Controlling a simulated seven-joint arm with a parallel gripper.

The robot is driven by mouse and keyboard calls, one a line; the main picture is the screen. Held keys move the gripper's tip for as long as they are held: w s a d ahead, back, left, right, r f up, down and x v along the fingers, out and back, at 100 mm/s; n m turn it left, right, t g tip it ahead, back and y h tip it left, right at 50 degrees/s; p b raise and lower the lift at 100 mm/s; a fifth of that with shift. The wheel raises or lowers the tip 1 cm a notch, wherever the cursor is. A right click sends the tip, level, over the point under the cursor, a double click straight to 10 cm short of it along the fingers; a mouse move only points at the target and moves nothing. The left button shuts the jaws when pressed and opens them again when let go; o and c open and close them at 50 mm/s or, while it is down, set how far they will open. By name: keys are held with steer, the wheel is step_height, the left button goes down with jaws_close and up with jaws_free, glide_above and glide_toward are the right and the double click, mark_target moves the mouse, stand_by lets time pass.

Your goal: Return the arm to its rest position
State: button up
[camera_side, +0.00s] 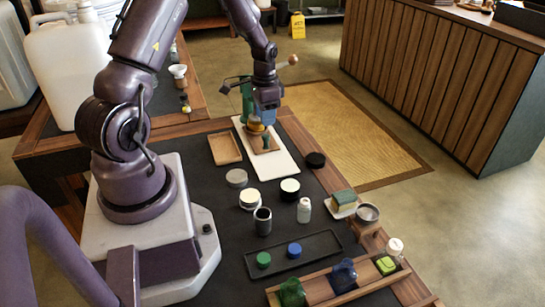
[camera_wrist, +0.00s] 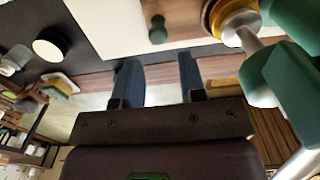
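My gripper (camera_side: 266,97) hangs above the far end of a white board (camera_side: 282,166) in the side view. Its two blue fingers stand apart in the wrist view (camera_wrist: 158,78), with nothing between them; it is open. A green upright item (camera_side: 246,97) stands close beside the gripper and is partly hidden. In the wrist view a green pump-like thing (camera_wrist: 290,85) with a silver stem and a yellow-orange ring (camera_wrist: 236,22) is at the right, apart from the fingers. A small green peg (camera_wrist: 157,29) is over the white board (camera_wrist: 115,22).
A wooden tray (camera_side: 225,148) lies left of the board. Cups, lids and a white bottle (camera_side: 304,210) stand on the dark table. A black tray (camera_side: 318,250) holds green and blue caps. A wooden rack (camera_side: 325,285) with coloured items is at the front. A white jug (camera_side: 72,65) stands at left.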

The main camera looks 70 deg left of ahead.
steer(key=shift+s+d+n, duration=0.15)
steer(key=shift+n, duration=0.25)
steer(key=s+d+r+t, duration=0.2)
steer(key=s+d+r, duration=0.1)
steer(key=d+r, duration=0.5)
steer(key=s+d+r+t, duration=0.1)
steer(key=s+d+r, duration=0.3)
steer(key=d+r, duration=0.4)
steer(key=s+d+r+t, duration=0.2)
steer(key=s+d+r, duration=0.2)
steer(key=d+r, duration=0.5)
steer(key=shift+d+m+t, duration=0.3)
steer(key=shift+d+m, duration=0.1)
steer(key=shift+d, duration=0.15)
